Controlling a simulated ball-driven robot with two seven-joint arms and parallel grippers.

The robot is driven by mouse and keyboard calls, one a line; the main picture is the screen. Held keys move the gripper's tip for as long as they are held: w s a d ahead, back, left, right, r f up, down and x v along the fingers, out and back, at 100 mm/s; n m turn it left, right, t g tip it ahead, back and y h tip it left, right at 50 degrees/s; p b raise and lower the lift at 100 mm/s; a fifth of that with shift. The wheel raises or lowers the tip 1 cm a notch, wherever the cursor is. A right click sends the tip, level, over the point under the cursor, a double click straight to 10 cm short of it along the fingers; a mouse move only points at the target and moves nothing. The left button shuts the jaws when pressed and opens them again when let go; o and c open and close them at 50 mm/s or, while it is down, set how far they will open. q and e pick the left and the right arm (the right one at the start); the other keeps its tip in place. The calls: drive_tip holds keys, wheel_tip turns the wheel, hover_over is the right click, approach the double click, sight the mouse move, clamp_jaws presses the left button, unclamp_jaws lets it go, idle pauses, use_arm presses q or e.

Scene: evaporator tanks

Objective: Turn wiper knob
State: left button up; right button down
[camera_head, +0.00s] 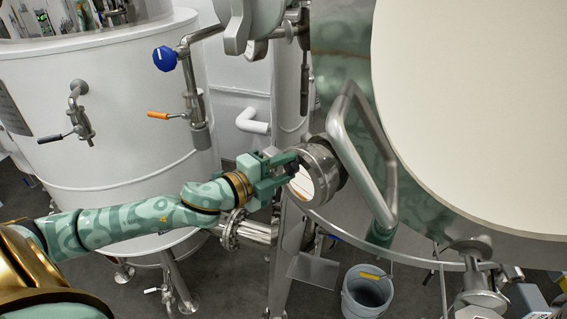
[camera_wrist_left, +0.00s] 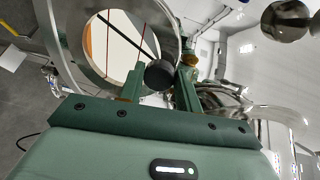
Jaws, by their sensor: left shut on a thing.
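A round sight glass with a metal rim (camera_head: 325,159) sits on the side of the large polished tank. My left gripper (camera_head: 291,166) reaches it from the left, with its fingers in front of the glass. In the left wrist view, a black wiper knob (camera_wrist_left: 158,74) lies between the two green fingers, in front of the round glass (camera_wrist_left: 108,48). The left gripper is shut on this knob. A thin dark wiper line (camera_wrist_left: 128,36) crosses the glass. In the head view the knob is hidden by the fingers. My right gripper is not in view.
A bent metal handle (camera_head: 375,165) stands out just right of the sight glass. A white tank (camera_head: 110,170) with a blue knob (camera_head: 165,58) and an orange-handled valve (camera_head: 168,115) is at left. A grey bucket (camera_head: 366,296) stands on the floor below.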

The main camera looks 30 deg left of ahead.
use_arm(q)
drive_tip(key=m, duration=0.5)
drive_tip(key=shift+y, duration=0.3)
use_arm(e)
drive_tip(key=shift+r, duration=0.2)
use_arm(q)
drive_tip(key=o, duration=1)
drive_tip(key=shift+d, duration=0.1)
